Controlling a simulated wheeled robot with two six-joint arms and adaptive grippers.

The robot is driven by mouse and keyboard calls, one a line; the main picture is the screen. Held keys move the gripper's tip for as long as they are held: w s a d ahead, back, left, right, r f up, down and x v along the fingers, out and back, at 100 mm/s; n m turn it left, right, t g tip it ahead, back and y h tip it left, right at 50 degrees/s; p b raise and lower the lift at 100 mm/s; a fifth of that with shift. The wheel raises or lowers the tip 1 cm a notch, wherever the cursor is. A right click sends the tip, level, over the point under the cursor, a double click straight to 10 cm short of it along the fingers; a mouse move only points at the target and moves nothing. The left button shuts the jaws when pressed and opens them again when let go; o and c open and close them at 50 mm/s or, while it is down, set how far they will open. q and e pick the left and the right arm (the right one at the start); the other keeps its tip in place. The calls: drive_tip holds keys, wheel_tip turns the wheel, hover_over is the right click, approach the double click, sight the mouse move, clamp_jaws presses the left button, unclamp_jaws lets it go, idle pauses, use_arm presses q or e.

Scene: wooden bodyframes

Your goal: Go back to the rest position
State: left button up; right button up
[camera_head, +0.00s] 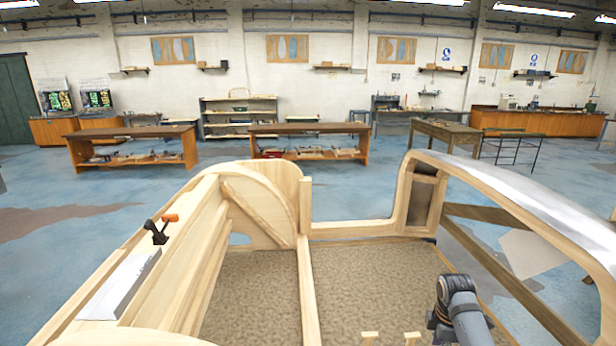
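A large light wooden bodyframe (305,260) fills the lower middle of the head view, with a brown textured floor (360,285) inside it. A grey and black jointed link of my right arm comes in at the bottom right, over the frame's floor. Its gripper lies outside the picture. No part of my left arm or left gripper is seen.
A small black clamp with an orange handle (161,228) and a grey metal angle piece (122,285) sit on the bodyframe's left side. A curved silvery panel (510,200) covers its right side. Workbenches (310,130) stand beyond open blue floor (90,180).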

drive_tip(key=s+a+f+m+t, duration=0.1)
drive_tip(key=s+a+f+m, duration=0.25)
drive_tip(key=s, duration=0.35)
drive_tip(key=s+a+f+m+t, duration=0.1)
drive_tip(key=s+a+f+m, duration=0.2)
drive_tip(key=s, duration=0.4)
drive_tip(key=s+a+r+m+t, duration=0.1)
drive_tip(key=s+a+r+m, duration=0.1)
drive_tip(key=s+m, duration=0.25)
drive_tip(key=s+a+r+m, duration=0.1)
drive_tip(key=s+r+m, duration=0.2)
drive_tip(key=s, duration=0.3)
drive_tip(key=s+d+f+g+b, duration=0.15)
drive_tip(key=f+b, duration=0.55)
drive_tip(key=f, duration=1.4)
drive_tip(key=s+d+f+b, duration=0.15)
drive_tip(key=f+b, duration=0.45)
drive_tip(key=f, duration=1.4)
use_arm(q)
wheel_tip(320, 180, down, 22)
drive_tip(key=s+b, duration=0.1)
drive_tip(key=b, duration=0.7)
drive_tip(key=shift+s+r, duration=0.25)
drive_tip(key=shift+s, duration=0.1)
use_arm(e)
drive_tip(key=s+f, duration=1.8)
drive_tip(key=f, duration=0.5)
drive_tip(key=shift+s+d+m+g, duration=0.2)
drive_tip(key=shift+d+m+g, duration=0.15)
drive_tip(key=shift+m+g, duration=0.1)
